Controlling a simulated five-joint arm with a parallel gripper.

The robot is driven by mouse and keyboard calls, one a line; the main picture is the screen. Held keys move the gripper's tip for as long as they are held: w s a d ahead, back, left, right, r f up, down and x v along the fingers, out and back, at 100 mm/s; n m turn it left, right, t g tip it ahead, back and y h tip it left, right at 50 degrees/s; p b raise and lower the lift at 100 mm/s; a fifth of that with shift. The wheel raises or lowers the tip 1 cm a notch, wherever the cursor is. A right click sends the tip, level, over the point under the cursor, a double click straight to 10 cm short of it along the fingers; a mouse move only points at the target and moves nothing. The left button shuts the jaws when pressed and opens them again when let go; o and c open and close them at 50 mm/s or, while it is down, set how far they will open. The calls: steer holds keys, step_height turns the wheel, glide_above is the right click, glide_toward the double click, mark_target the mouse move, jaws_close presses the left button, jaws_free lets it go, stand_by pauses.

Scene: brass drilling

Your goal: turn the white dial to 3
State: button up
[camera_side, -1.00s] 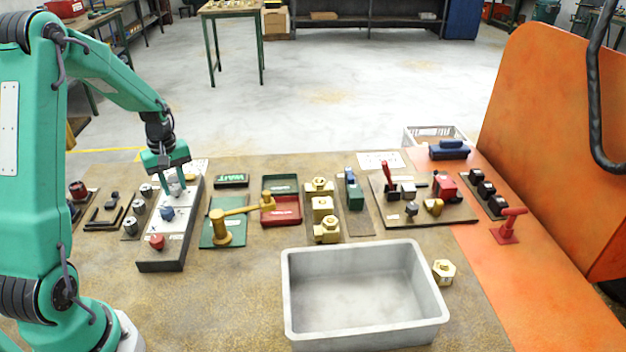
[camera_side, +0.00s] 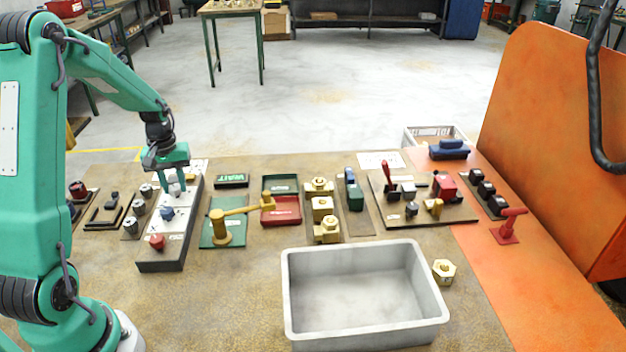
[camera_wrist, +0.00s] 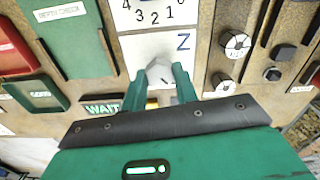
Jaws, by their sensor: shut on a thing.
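The white dial (camera_side: 175,187) sits at the far end of a long panel (camera_side: 158,260) with a pale top and dark sides. My gripper (camera_side: 174,182) points down over it. In the wrist view my gripper (camera_wrist: 160,76) has its two green fingers on either side of the white dial (camera_wrist: 160,70), shut on it. The plate beside it carries a letter Z and, further up, a number scale. The fingers hide part of the dial and its own scale, so I cannot read its setting. A blue dial (camera_side: 167,213) and a red dial (camera_side: 156,242) stand nearer on the panel.
A lit WAIT sign (camera_side: 231,181) and a green plate with a brass lever (camera_side: 222,235) stand right of the panel. Grey knobs (camera_side: 130,226) stand close on its left. A large grey tray (camera_side: 365,295) lies at the front.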

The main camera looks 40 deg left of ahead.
mark_target(175, 187)
steer(key=m, duration=0.6)
steer(key=shift+m, duration=0.3)
steer(key=m, duration=0.6)
steer(key=shift+m, duration=0.4)
steer(key=o, duration=1)
steer(key=shift+r, duration=0.1)
steer(key=shift+r, duration=3.85)
